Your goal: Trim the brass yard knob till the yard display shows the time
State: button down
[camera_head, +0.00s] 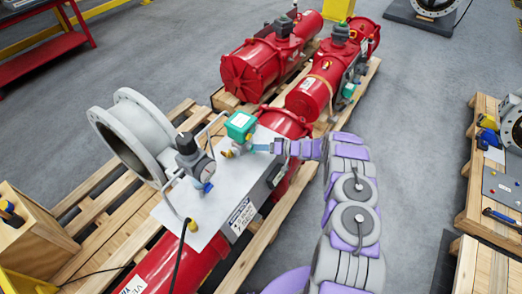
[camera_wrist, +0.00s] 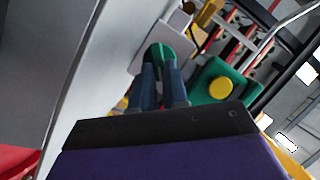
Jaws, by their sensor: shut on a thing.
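My gripper (camera_head: 262,147) reaches in from the right over the grey plate, beside a green box (camera_head: 240,125). In the wrist view its two blue-grey fingers (camera_wrist: 161,80) are shut on a green rounded piece (camera_wrist: 157,52) in front of a pale plate. A yellow round cap (camera_wrist: 220,88) on a green body is to the right of the fingers, apart from them. A small brass-coloured fitting (camera_head: 228,153) shows below the green box. I cannot tell which part is the yard knob. No readable yard display shows.
A dark regulator (camera_head: 187,145) with a gauge (camera_head: 208,172) and a bent metal tube stand on the plate (camera_head: 180,212), left of my gripper. Red actuators (camera_head: 262,65) lie on wooden pallets. A grey flange (camera_head: 130,135) is at left. Open grey floor (camera_head: 410,130) lies to the right.

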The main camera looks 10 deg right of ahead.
jog(key=shift+w+d+m+y+b, duration=0.15)
jog(key=shift+m+y+b, duration=0.15)
jog(key=shift+m, duration=0.2)
jog(key=c, duration=1.4)
grip_release()
jog(key=shift+w+f, duration=0.1)
jog(key=shift+f, duration=0.05)
jog(key=shift+o, duration=1.3)
